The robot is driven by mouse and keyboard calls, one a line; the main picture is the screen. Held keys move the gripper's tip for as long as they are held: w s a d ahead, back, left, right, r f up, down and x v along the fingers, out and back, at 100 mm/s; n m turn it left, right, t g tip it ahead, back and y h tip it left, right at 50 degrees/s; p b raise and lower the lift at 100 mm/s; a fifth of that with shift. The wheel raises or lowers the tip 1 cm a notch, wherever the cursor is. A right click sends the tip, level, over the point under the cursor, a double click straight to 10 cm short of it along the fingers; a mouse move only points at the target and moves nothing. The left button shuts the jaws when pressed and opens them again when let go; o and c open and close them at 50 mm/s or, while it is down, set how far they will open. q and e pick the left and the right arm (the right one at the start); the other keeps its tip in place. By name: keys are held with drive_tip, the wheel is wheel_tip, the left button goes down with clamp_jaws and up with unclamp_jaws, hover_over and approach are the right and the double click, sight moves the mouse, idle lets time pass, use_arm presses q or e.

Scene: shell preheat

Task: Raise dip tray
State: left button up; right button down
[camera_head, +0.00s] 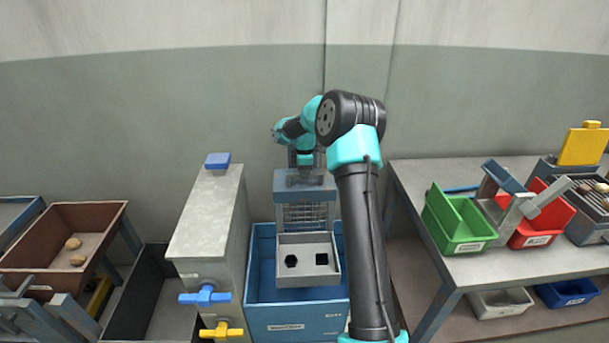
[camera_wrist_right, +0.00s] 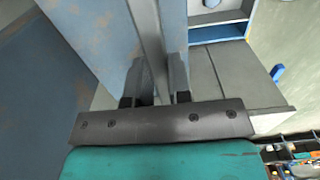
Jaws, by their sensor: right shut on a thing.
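The grey dip tray (camera_head: 308,241) hangs in front of a blue-grey upright with a wire rack, over the blue tank (camera_head: 296,318). Two dark openings show in the tray, one six-sided and one square. My right gripper (camera_head: 306,167) is at the top of the upright, behind the tray, partly hidden by my own arm. In the right wrist view, its fingers (camera_wrist_right: 156,96) are shut on a grey bar (camera_wrist_right: 146,30), apparently the handle of the tray's frame. How the bar joins the tray is hidden. My left gripper is not in view.
A grey cabinet (camera_head: 208,218) with blue and yellow taps stands left of the tank. A brown bin (camera_head: 95,220) holds several lumps at far left. Green (camera_head: 455,222) and red (camera_head: 538,235) bins stand on the right table. A wall is behind.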

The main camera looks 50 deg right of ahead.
drive_tip(key=shift+r, duration=0.35)
drive_tip(key=c, duration=1.4)
unclamp_jaws()
drive_tip(key=o, duration=0.4)
drive_tip(key=shift+f, duration=0.1)
drive_tip(key=shift+c, duration=0.2)
wheel_tip(320, 180, up, 17)
drive_tip(key=shift+r, duration=0.2)
